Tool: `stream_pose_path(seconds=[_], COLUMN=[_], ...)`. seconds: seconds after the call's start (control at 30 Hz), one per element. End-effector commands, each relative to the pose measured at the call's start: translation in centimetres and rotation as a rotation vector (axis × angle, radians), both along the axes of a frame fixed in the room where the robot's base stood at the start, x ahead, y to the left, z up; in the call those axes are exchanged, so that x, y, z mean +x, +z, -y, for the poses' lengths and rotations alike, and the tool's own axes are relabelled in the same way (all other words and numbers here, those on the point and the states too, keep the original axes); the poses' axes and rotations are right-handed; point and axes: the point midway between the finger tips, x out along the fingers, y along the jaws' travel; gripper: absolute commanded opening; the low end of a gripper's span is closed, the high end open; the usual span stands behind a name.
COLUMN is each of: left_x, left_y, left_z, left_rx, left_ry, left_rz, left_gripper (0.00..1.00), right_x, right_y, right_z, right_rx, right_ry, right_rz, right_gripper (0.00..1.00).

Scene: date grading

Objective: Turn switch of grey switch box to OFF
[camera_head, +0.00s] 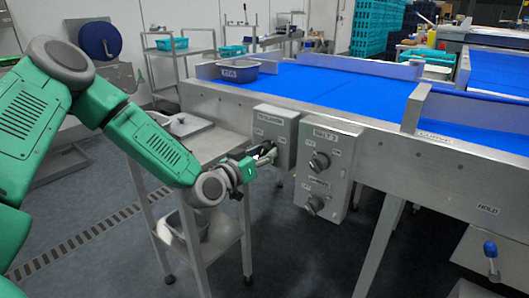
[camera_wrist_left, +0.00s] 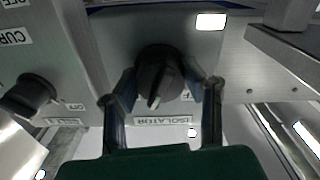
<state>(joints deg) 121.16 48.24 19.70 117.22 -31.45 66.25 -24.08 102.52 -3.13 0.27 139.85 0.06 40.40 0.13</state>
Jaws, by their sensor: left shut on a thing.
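The grey switch box (camera_head: 285,122) hangs on the side of the conveyor frame, left of a larger control box. Its label reads ISOLATOR upside down in the wrist view, where its front plate (camera_wrist_left: 115,38) fills the middle. The dark round switch (camera_wrist_left: 158,70) has a pale pointer line and sits between the fingers of my left gripper (camera_wrist_left: 161,88), which is shut on it. In the head view my left gripper (camera_head: 262,159) reaches the box's lower front and hides most of the switch. My right gripper is not in view.
A steel trolley (camera_head: 205,143) stands under my left forearm. The blue belt (camera_head: 330,88) runs above the boxes, with a labelled tub (camera_head: 238,72) on it.

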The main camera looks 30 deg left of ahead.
Motion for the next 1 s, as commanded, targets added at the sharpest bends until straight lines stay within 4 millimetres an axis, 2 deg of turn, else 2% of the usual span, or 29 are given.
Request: stream_pose_path(seconds=[0.47,1.0], left_x=[-0.1,-0.1], left_y=[-0.3,-0.5], left_z=[-0.3,-0.4], left_rx=[-0.453,-0.946], left_ry=[0.005,0.009], left_rz=[-0.04,-0.078], left_gripper=[0.09,0.09], right_x=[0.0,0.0], right_y=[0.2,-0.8], right_z=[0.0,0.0], right_rx=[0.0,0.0], right_ry=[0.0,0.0], right_rz=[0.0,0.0], right_gripper=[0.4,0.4])
